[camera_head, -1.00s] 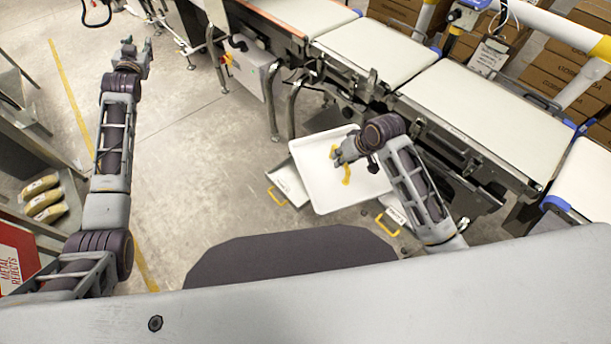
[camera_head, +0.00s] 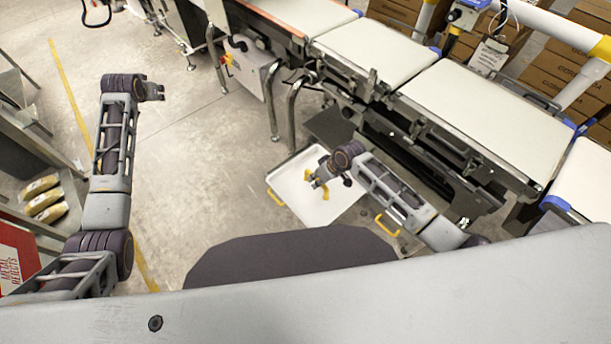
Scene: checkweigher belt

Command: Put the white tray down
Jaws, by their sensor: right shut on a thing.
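I cannot tell whether the tray touches that base. My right gripper (camera_head: 314,184) reaches over the tray and is shut by a yellow part (camera_head: 308,176) at its middle. The fingertips are small, and my gripper and wrist hide some of the tray. My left gripper (camera_head: 160,92) is far from the tray, over bare floor at the left, empty, and its fingers look apart.
The conveyor, with white belts (camera_head: 490,110), runs diagonally at the upper right. Its metal legs (camera_head: 272,100) stand just behind the tray. Floor between my arms is clear.

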